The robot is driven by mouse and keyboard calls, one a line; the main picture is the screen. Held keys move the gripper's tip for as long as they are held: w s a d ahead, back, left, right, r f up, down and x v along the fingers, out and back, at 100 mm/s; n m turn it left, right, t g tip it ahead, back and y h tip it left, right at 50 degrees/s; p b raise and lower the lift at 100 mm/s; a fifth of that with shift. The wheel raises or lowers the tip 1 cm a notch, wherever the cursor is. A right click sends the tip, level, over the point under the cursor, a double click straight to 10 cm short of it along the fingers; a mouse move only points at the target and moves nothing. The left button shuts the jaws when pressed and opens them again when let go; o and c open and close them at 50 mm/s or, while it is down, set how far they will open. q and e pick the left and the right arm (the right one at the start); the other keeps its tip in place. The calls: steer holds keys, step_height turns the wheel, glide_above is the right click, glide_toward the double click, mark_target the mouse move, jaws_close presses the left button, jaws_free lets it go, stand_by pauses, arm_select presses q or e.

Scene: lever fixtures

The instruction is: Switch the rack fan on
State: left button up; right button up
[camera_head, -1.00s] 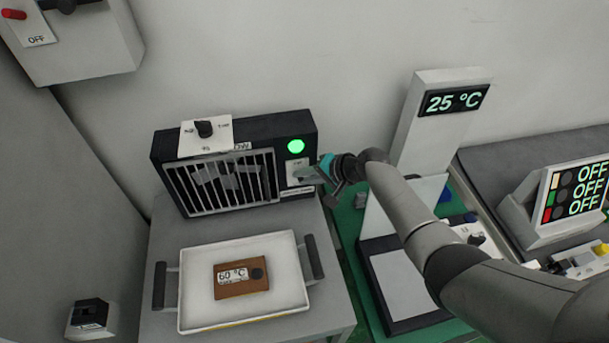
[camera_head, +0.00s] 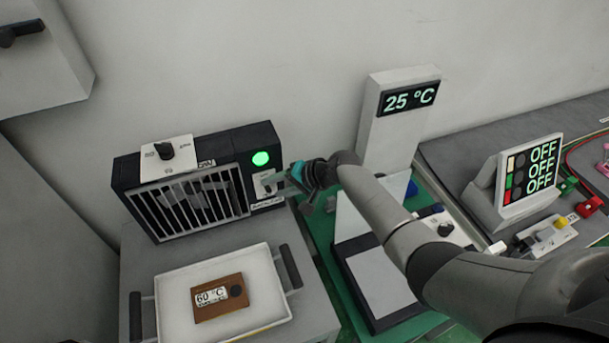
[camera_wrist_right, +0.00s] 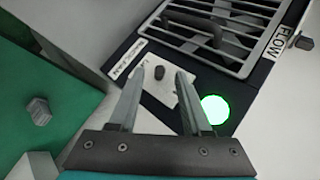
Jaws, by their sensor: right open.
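The rack fan (camera_head: 190,196) is a dark box with a light grille, standing on a grey table against the wall. A round green lamp (camera_head: 261,158) glows on its front right. Below the lamp is a white switch plate (camera_head: 266,184); in the right wrist view the plate (camera_wrist_right: 163,89) carries a small dark toggle (camera_wrist_right: 159,73). My right gripper (camera_head: 278,182) is in front of the plate; in the wrist view its two fingers (camera_wrist_right: 156,85) are apart, with the toggle showing between and beyond them. Whether they touch it I cannot tell. My left gripper is not in view.
A white knob plate (camera_head: 168,156) sits on top of the fan. A white tray (camera_head: 262,262) with a brown 60 °C block (camera_head: 219,297) is in front. A 25 °C display post (camera_head: 399,115) and an OFF panel (camera_head: 524,180) stand to the right.

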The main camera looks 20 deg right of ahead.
steer(key=p+v, duration=0.1)
steer(key=v, duration=1.2)
steer(key=shift+r, duration=0.25)
steer(key=shift+s+d, duration=0.1)
